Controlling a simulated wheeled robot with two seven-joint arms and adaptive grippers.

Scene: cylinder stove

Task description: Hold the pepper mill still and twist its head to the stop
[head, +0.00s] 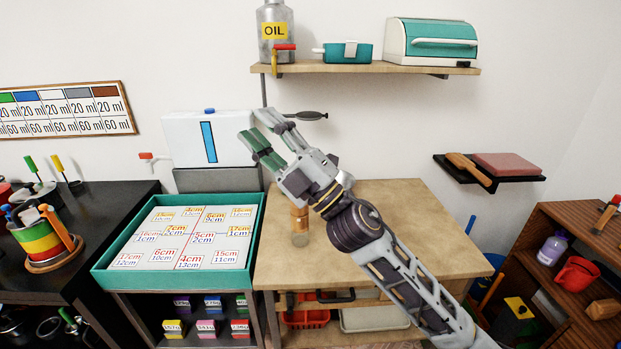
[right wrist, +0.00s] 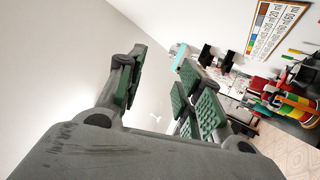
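A brown, wood-coloured upright piece (head: 299,218), which looks like the pepper mill, stands on the wooden table (head: 390,215). My right gripper (head: 250,124) is raised in front of the table and points up and left, toward the white dispenser. In the right wrist view its green-padded fingers (right wrist: 160,90) are spread apart with nothing between them. My left gripper is in neither view.
A white dispenser (head: 208,140) with a blue stripe stands behind my right gripper. A teal-rimmed tray (head: 107,268) of labelled cards is left of the table. A shelf (head: 370,69) above holds an oil can (head: 275,30) and a teal bread box (head: 431,42). The table's right side is clear.

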